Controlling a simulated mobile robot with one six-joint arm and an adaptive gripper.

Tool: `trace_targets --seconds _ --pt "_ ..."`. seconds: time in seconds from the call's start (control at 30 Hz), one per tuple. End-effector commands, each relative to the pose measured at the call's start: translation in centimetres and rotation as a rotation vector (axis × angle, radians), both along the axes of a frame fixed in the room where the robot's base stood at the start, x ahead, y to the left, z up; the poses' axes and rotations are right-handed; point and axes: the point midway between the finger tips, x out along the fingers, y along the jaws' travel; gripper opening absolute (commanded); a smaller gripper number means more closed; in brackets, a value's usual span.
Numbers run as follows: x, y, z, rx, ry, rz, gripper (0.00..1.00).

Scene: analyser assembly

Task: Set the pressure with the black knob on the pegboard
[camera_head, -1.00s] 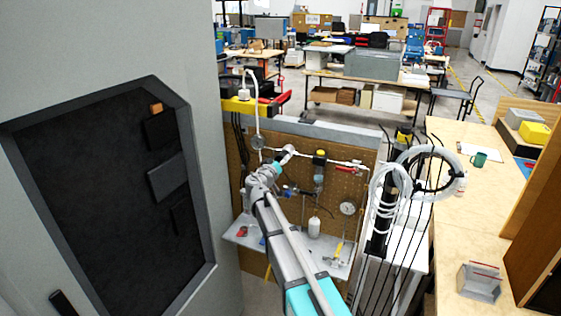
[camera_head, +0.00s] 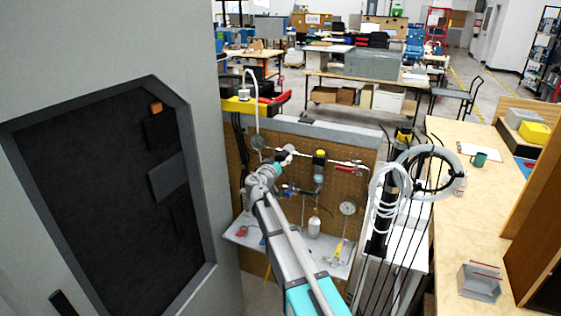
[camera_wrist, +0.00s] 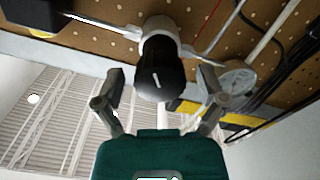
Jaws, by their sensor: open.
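The black knob (camera_wrist: 160,72) shows in the wrist view with a short white mark on its face, on a pale fitting in front of the brown pegboard (camera_wrist: 85,37). My gripper (camera_wrist: 161,84) is open, with one finger to each side of the knob and visible gaps between. I cannot tell how deep the knob sits between the fingertips. In the head view my gripper (camera_head: 284,156) is at the upper middle of the pegboard (camera_head: 345,188), and the knob cannot be made out there.
A shelf with loose parts (camera_head: 333,265) lies below. Coiled white tubing (camera_head: 374,190) hangs at the right. A grey cabinet stands left.

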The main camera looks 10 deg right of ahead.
Motion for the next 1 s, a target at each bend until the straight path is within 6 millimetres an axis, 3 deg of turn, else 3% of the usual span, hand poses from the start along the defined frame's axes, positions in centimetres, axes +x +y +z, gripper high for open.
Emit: trace_targets --seconds 0.47,0.67,1.0 --pt "-0.5 0.3 0.0 -0.001 0.000 0.000 0.93" --pt "-2.3 1.2 0.0 -0.001 0.000 0.001 0.93" --pt "-7.0 3.9 0.0 -0.001 0.000 0.002 0.93"
